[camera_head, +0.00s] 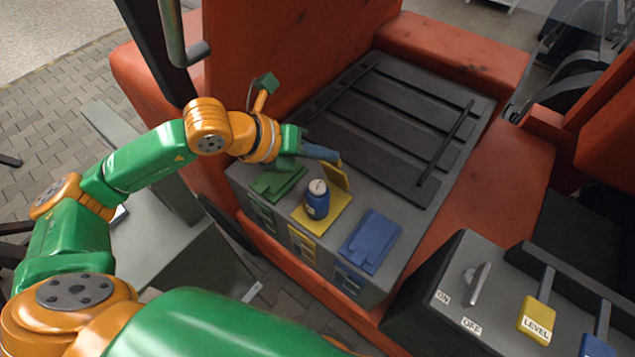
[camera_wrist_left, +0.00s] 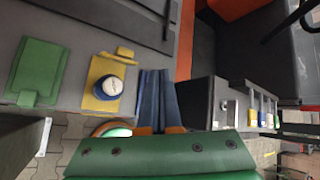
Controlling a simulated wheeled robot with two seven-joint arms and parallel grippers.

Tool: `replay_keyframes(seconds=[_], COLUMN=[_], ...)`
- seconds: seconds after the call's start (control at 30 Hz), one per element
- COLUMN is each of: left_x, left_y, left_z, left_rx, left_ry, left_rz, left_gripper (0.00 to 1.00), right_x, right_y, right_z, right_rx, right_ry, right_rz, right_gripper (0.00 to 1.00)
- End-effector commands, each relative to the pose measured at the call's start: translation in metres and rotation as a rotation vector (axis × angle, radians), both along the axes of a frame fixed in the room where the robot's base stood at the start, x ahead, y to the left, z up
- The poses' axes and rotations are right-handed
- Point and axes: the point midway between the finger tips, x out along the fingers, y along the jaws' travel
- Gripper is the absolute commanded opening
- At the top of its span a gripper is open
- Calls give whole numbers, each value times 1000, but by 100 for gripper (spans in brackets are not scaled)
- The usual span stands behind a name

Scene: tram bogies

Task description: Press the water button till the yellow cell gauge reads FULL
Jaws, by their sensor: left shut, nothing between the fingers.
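A blue canister with a white round top (camera_head: 317,200) stands upright on the yellow cell plate (camera_head: 335,219). The canister also shows in the left wrist view (camera_wrist_left: 109,87). Its white top has a small dark mark, too small to read. A yellow flap (camera_head: 338,177) stands raised behind it. My left gripper (camera_head: 334,156) is shut and empty above the box, just behind the canister and close to the flap. Its fingers also show in the left wrist view (camera_wrist_left: 158,95), right of the canister. I cannot make out which thing is the water button. My right gripper is out of view.
Green (camera_head: 278,181) and blue (camera_head: 370,242) plates flank the yellow one on the grey box. An orange wall (camera_head: 290,55) rises behind my left arm.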

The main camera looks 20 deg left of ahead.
Motion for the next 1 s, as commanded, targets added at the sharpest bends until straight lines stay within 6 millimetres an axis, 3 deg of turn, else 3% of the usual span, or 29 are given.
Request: replay_keyframes(seconds=[0.1, 0.2, 0.63, 1.0], left_x=[6, 7, 7, 7], left_y=[19, 24, 24, 24], left_z=[-2, -3, -9, -56], left_rx=[76, 98, 96, 96], left_ry=[-7, -7, -7, -5], left_rz=[47, 63, 61, 60], left_gripper=[0, 0, 0, 0], right_x=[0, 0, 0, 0], right_y=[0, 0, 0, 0], right_z=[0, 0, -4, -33], right_rx=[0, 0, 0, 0], right_ry=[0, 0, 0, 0], right_rz=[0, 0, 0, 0], right_gripper=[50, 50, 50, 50])
